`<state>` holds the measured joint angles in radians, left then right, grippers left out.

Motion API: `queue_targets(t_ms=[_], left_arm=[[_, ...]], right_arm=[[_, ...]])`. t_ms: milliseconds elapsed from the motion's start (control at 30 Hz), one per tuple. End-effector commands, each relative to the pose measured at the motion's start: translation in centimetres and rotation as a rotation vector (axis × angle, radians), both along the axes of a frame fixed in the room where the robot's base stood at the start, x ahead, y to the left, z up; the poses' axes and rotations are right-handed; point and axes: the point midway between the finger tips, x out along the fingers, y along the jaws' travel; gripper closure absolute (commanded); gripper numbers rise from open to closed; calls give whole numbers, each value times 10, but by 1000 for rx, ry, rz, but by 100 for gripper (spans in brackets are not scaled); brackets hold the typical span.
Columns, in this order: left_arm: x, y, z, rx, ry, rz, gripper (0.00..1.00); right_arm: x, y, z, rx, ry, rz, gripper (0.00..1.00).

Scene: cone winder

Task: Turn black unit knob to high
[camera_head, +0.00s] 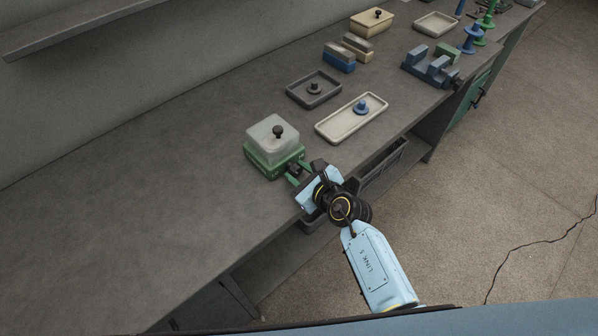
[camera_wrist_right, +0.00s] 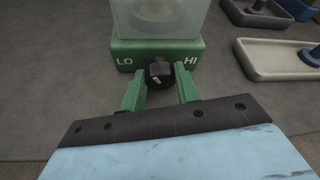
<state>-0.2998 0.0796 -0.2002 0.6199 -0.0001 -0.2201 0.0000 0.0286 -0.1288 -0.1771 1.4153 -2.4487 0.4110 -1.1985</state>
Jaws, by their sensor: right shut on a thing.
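A green unit (camera_head: 261,165) with a translucent lidded box (camera_head: 270,146) on top stands on the grey bench, left of the trays. In the right wrist view the unit's front (camera_wrist_right: 190,47) reads LO at left and HI at right. Between and below these labels is a black control knob (camera_wrist_right: 160,73) with a small pale mark low on its face. My right gripper (camera_head: 294,174) is at the unit's front. Its green fingers stand on either side of the knob and are shut on it. The knob's exact setting is hard to tell. My left gripper is out of view.
A dark tray (camera_head: 292,93) and a cream tray (camera_head: 327,132), each holding a spool-like piece, lie right of the unit. Blocks, a blue fixture (camera_head: 432,70) and green and blue spools stand farther back. The bench's left part is bare.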

Motion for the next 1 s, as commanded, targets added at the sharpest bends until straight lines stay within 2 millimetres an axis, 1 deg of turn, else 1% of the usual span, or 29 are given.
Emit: queue_targets(t_ms=[167, 367, 633, 1000], left_arm=[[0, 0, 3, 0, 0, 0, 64], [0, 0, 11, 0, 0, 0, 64], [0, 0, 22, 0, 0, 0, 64], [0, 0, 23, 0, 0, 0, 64]], right_arm=[[0, -1, 1, 17, 13, 0, 91], [1, -2, 2, 85, 65, -1, 91], [2, -4, 1, 244, 181, -1, 91], [3, -6, -1, 432, 317, -2, 91]])
